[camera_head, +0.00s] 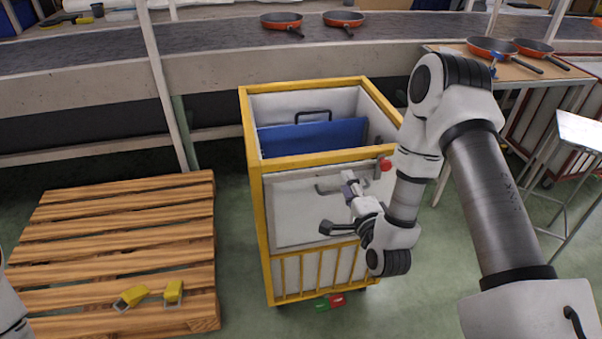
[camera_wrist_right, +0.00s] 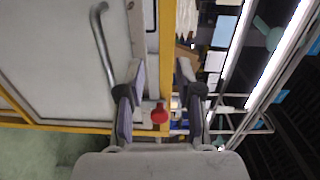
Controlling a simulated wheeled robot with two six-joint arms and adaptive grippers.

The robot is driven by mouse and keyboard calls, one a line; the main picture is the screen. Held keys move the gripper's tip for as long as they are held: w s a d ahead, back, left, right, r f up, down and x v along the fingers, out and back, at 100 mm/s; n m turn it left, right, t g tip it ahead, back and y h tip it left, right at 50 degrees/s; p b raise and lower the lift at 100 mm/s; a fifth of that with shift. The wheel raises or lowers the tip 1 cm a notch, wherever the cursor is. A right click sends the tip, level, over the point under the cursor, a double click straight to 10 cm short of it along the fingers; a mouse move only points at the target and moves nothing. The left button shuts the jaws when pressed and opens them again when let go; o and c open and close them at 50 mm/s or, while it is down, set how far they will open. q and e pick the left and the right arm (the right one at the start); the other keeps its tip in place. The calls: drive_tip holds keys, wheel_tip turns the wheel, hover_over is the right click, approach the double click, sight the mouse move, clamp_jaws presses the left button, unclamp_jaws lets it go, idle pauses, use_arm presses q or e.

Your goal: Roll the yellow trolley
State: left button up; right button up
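The yellow trolley (camera_head: 257,215) stands upright in the middle of the head view, with a yellow frame, white panels and an open top. A red knob (camera_head: 385,164) sits near its upper right front corner. A grey bar handle (camera_wrist_right: 102,45) on its white front panel shows in the right wrist view. My right gripper (camera_head: 341,206) is open in front of the front panel, holding nothing. In the right wrist view its fingers (camera_wrist_right: 161,72) are spread, with the yellow frame and red knob seen between them. Contact cannot be told. My left gripper is out of view.
A blue panel (camera_head: 312,137) stands inside the trolley. A wooden pallet (camera_head: 115,232) with two yellow items lies to the left. Behind runs a conveyor (camera_head: 215,34) carrying orange pans (camera_head: 282,20). A wooden table (camera_head: 510,70) stands right. Green floor shows between pallet and trolley.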

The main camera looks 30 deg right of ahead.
sight(344, 159)
drive_tip(key=shift+m, duration=0.3)
drive_tip(key=w+d, duration=0.1)
drive_tip(key=w, duration=0.1)
drive_tip(key=w+d, duration=0.1)
drive_tip(key=w, duration=0.1)
drive_tip(key=w+d+r, duration=0.1)
drive_tip(key=w, duration=0.2)
drive_tip(key=shift+d+p, duration=0.25)
drive_tip(key=shift+p, duration=0.1)
drive_tip(key=shift+w+d+f, duration=0.2)
drive_tip(key=shift+w+d, duration=0.1)
drive_tip(key=shift+w, duration=0.1)
drive_tip(key=shift+a, duration=0.1)
drive_tip(key=shift+c, duration=0.3)
clamp_jaws()
